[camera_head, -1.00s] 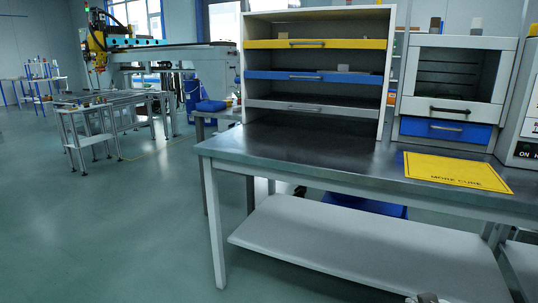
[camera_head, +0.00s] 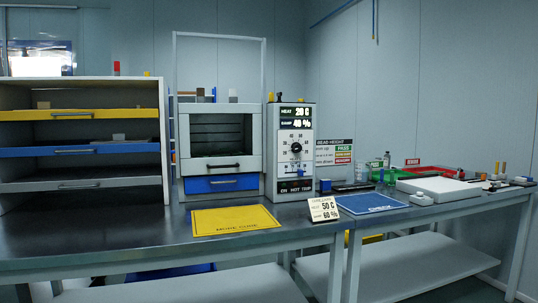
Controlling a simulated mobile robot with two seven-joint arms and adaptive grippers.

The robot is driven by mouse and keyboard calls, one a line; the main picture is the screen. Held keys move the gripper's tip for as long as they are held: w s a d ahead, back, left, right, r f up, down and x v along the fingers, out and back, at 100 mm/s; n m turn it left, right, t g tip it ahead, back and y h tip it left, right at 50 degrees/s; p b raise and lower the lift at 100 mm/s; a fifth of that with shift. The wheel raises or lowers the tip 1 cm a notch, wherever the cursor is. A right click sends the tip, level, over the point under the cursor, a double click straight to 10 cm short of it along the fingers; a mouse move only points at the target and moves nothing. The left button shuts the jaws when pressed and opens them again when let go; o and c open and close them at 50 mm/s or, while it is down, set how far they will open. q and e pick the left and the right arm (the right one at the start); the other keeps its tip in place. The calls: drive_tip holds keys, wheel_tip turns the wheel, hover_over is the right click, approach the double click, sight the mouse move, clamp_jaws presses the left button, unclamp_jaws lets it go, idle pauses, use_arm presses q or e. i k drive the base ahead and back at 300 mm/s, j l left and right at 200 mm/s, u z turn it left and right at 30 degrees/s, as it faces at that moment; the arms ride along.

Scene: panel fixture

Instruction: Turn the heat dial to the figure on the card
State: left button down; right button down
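The panel fixture (camera_head: 289,189) is a light grey upright box on the bench. Its lit display (camera_head: 295,118) reads heat 20 C and damp 40 %. Below the display is a round black dial (camera_head: 296,147) with a pale centre and figures around it; its exact pointing is too small to tell. A white card (camera_head: 323,208) stands tilted on the bench in front, right of the panel, and reads heat 50 C and damp 60 %. Neither of my grippers can be made out in the head view, so nothing of mine shows near the dial.
A grey cabinet with a blue drawer (camera_head: 222,183) stands left of the panel, and a shelf unit (camera_head: 165,140) further left. A yellow mat (camera_head: 234,220) and blue mat (camera_head: 371,203) lie on the bench.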

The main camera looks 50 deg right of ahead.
sight(296, 147)
drive_tip(key=z, duration=1.75)
